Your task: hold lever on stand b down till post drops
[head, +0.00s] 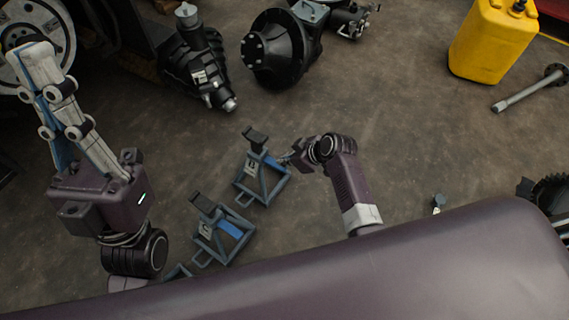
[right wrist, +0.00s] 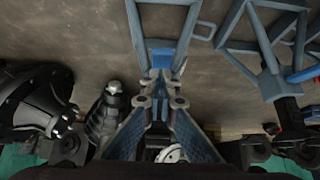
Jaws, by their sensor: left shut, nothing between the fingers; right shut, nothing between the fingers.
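Two blue-grey jack stands with dark saddle-topped posts stand on the floor in the head view, an upper one (head: 272,183) and a lower one (head: 229,243). Each carries a pale label that I cannot read, so I cannot tell which is stand b. Both posts look raised. My right gripper (head: 288,158) is shut and empty beside the upper stand's right side. In the right wrist view its closed fingers (right wrist: 161,78) point at a stand's blue plate (right wrist: 162,58); contact is unclear. I cannot make out the lever surely. My left gripper (head: 36,62) is shut and empty, away from the stands.
Part of another blue frame (head: 178,272) shows beside the lower stand, partly hidden by my body. Dark axle and gear housings (head: 280,48) lie at the back. A yellow canister (head: 492,40) and a metal shaft (head: 522,94) are at right. The middle floor is clear.

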